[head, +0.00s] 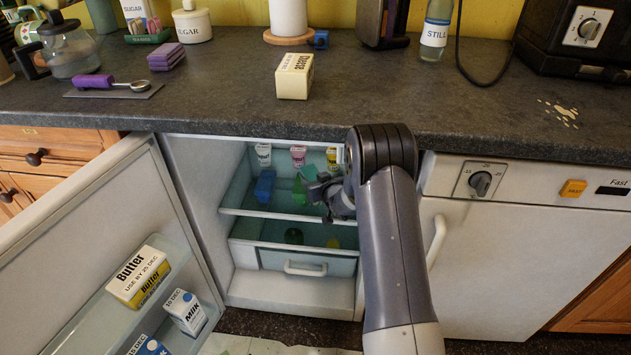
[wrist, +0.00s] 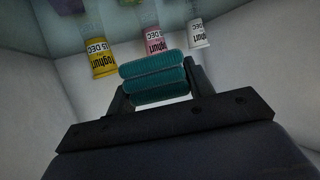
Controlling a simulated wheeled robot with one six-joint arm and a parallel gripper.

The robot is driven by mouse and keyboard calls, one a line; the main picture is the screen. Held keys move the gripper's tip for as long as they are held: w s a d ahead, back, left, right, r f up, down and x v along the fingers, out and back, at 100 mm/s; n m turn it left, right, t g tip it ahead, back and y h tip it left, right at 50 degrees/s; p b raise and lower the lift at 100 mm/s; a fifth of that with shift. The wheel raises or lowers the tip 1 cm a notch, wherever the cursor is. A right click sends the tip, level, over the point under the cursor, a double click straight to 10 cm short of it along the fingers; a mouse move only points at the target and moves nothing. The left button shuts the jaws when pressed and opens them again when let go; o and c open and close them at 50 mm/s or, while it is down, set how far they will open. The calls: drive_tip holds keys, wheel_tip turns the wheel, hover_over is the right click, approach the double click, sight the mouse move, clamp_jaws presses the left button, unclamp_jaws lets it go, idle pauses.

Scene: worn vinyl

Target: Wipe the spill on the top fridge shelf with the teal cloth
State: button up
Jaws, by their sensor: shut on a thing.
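My gripper (head: 322,188) is inside the open fridge, over the top shelf (head: 262,214). In the wrist view my gripper (wrist: 155,85) is shut on the folded teal cloth (wrist: 154,82), which sits between its two fingers. The cloth (head: 310,173) shows only partly in the head view. A bright green patch (head: 299,191) is on the top shelf, just left of my gripper; I cannot tell for sure that it is the spill. Whether the cloth touches the shelf is not clear.
Yoghurt pots stand at the back of the shelf: white (head: 263,154), pink (head: 298,155) and yellow (head: 332,158). A blue item (head: 265,184) is on the shelf's left. The fridge door (head: 90,250) stands open at left. The counter (head: 220,85) overhangs the fridge.

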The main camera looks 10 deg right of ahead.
wheel_tip(320, 180, down, 5)
drive_tip(key=b, duration=0.4)
drive_tip(key=shift+f+b, duration=0.1)
drive_tip(key=shift+b, duration=0.25)
idle(0.8)
drive_tip(key=shift+w+d+p, duration=0.25)
drive_tip(key=shift+w+d, duration=0.1)
drive_tip(key=shift+w, duration=0.45)
drive_tip(key=shift+w+d+p, duration=0.3)
drive_tip(key=shift+w, duration=0.5)
drive_tip(key=shift+w+d+p, duration=0.25)
drive_tip(key=shift+w+d, duration=0.1)
drive_tip(key=shift+w, duration=0.45)
drive_tip(key=shift+w+d+p, duration=0.2)
drive_tip(key=shift+w, duration=0.25)
drive_tip(key=shift+w+d+p, duration=0.2)
drive_tip(key=shift+w, duration=0.25)
drive_tip(key=shift+s, duration=0.15)
